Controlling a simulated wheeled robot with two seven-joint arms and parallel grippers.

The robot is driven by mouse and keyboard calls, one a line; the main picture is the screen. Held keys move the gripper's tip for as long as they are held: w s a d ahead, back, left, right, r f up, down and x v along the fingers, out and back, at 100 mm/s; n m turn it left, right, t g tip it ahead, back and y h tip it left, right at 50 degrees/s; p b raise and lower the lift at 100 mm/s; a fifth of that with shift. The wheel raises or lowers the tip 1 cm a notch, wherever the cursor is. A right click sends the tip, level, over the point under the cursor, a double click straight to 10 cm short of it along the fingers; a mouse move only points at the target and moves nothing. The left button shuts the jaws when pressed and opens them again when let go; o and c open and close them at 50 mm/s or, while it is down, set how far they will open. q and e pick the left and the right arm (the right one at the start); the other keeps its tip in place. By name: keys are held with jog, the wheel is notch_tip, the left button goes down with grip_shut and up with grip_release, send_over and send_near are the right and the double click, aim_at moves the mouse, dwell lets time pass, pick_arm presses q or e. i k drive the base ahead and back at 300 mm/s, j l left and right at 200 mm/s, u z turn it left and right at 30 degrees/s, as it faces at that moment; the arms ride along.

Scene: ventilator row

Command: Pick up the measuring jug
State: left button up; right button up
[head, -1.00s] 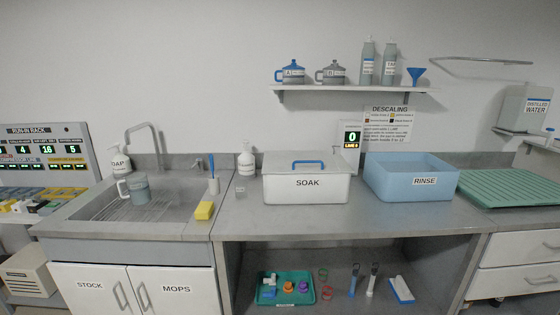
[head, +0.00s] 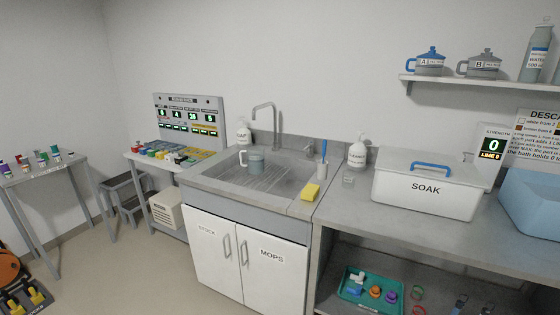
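The measuring jug (head: 253,160) is a grey, see-through jug with a handle on its left side. It stands upright in the metal sink (head: 222,176), on the ribbed floor towards the back. Nothing covers it in the head view. Neither of my grippers shows in this view.
A soap bottle (head: 243,133) and the tap (head: 266,115) stand behind the sink. A yellow sponge (head: 310,192) lies on its right rim, near a brush in a holder (head: 321,168). The SOAK tub (head: 425,188) is further right. Open floor (head: 150,262) lies front left.

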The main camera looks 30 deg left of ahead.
aim_at(256, 155)
jog(key=k+u, duration=0.1)
jog(key=u, duration=1.1)
jog(key=i+j+z, duration=0.15)
jog(key=i+z, duration=0.15)
jog(key=i, duration=0.2)
